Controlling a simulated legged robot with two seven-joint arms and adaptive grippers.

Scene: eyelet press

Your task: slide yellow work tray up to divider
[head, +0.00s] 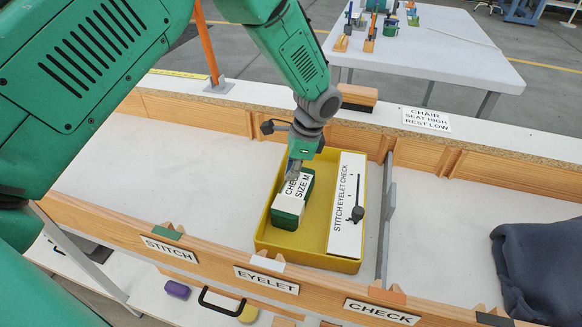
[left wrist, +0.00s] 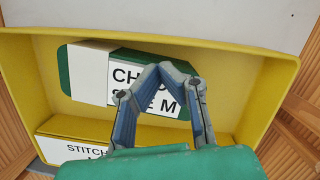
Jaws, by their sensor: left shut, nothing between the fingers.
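The yellow work tray (head: 316,222) sits on the white bench surface; its yellow wall also shows in the left wrist view (left wrist: 272,88). The divider (head: 387,215) is a thin grey upright plate right of the tray, with a narrow strip of bench between them. Inside the tray are a green and white block (head: 291,211) labelled "CHECK SIZE M" and a long white box (head: 346,195) labelled "STITCH EYELET CHECK". My left gripper (head: 292,178) is shut and empty, its tips over the tray by the block. In the left wrist view its fingers (left wrist: 160,69) partly cover the block's label. My right gripper is out of view.
A wooden front rail carries STITCH (head: 170,248), EYELET (head: 267,280) and CHECK (head: 382,312) signs. A wooden back rail runs behind the tray. Dark blue cloth (head: 540,265) lies at the far right. Bench left of the tray, and between divider and cloth, is clear.

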